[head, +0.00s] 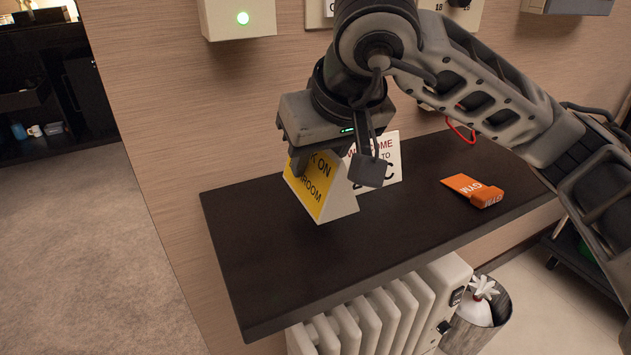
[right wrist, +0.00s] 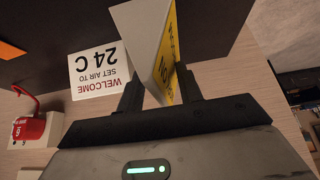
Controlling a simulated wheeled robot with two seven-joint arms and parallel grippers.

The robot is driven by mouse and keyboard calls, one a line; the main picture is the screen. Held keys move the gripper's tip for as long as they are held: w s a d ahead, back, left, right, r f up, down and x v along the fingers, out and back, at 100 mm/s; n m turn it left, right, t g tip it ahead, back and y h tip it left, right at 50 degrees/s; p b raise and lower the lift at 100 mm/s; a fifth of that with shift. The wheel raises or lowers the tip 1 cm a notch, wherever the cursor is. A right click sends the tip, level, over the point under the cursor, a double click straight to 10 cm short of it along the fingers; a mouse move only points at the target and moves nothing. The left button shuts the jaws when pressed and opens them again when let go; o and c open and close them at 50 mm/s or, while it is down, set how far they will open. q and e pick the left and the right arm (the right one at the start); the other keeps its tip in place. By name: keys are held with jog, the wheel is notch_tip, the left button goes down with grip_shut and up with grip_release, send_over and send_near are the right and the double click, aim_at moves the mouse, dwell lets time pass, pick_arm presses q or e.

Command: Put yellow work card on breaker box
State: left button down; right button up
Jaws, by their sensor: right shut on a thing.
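The yellow work card (head: 312,187) is a folded, tent-like sign with a yellow printed face and white sides. My right gripper (head: 335,168) is shut on its upper part, over the dark shelf; I cannot tell whether its lower edge touches the shelf. In the right wrist view the card (right wrist: 148,40) sits between the two fingers (right wrist: 160,88). A pale wall box with a green light (head: 237,18) is at the top left, cut by the frame edge. I cannot tell which wall box is the breaker box. My left gripper is not in view.
A white welcome card (head: 392,160) stands behind the gripper on the dark shelf (head: 265,265). An orange gym tag (head: 474,189) lies to the right. A radiator (head: 385,315) and a bin (head: 480,320) are below. The shelf's left and front are clear.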

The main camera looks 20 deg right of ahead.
aim_at(316, 181)
jog(key=shift+w+f, duration=0.35)
jog(key=shift+f, duration=0.1)
jog(key=f, duration=0.2)
jog(key=shift+w+d+f+b, duration=0.1)
jog(key=shift+w+f+b, duration=0.1)
jog(key=shift+f+b, duration=0.15)
jog(key=shift+f, duration=0.45)
jog(key=o, duration=1)
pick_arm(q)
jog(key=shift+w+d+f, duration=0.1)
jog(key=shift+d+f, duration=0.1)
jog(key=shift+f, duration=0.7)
